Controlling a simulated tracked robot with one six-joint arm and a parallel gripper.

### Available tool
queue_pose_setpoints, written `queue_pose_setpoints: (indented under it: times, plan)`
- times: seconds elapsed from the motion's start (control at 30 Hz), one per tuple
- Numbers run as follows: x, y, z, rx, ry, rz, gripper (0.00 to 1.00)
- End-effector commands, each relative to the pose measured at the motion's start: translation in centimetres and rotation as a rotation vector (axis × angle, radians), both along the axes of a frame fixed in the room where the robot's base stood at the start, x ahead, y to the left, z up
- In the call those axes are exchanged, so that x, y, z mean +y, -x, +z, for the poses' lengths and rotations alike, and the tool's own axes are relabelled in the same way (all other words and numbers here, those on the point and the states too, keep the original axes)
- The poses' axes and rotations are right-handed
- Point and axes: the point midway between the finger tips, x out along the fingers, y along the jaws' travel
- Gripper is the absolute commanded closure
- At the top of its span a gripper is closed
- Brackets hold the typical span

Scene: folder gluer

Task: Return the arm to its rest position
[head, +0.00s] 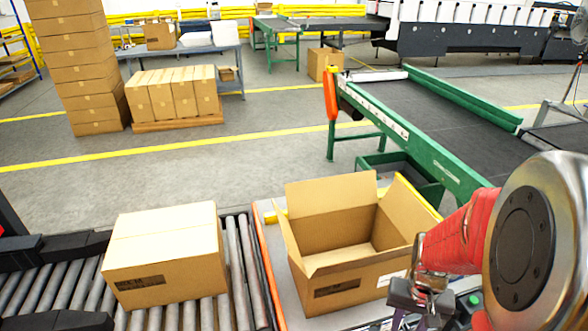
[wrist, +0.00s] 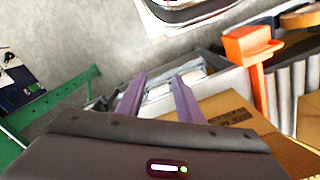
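My arm shows at the right of the head view, with a red sleeve and a large silver joint. My gripper (wrist: 160,80) has two purple fingers standing apart in the wrist view, with nothing held between them. In the head view its purple-grey body is low in the picture, in front of the right side of an open cardboard box (head: 336,254); its fingertips are not clear there. In the wrist view, a grey bin (wrist: 236,84) with pale contents lies beyond the fingers, and cardboard (wrist: 228,112) lies to their right.
A closed carton (head: 165,255) sits on the roller conveyor (head: 243,285) at left. A green-framed belt conveyor (head: 440,110) runs behind the open box. Stacked cartons (head: 85,65) and a loaded pallet (head: 175,122) stand farther back. The grey floor between is clear.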

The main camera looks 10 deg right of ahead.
Motion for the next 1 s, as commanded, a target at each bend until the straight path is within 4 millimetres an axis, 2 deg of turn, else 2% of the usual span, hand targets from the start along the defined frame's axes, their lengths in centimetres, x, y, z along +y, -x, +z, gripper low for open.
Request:
queue_pose_setpoints:
  times: [0.03,0.2,0.57,1.0]
  plan:
    - [0.8,-0.1,1.2,-0.009,0.003,0.021,0.67]
    - [3.1,0.0,4.4,-0.031,0.007,0.09,0.67]
    - [8.0,0.6,10.5,-0.12,0.028,0.221,0.67]
    - [13.4,0.6,17.8,-0.351,0.083,0.383,0.67]
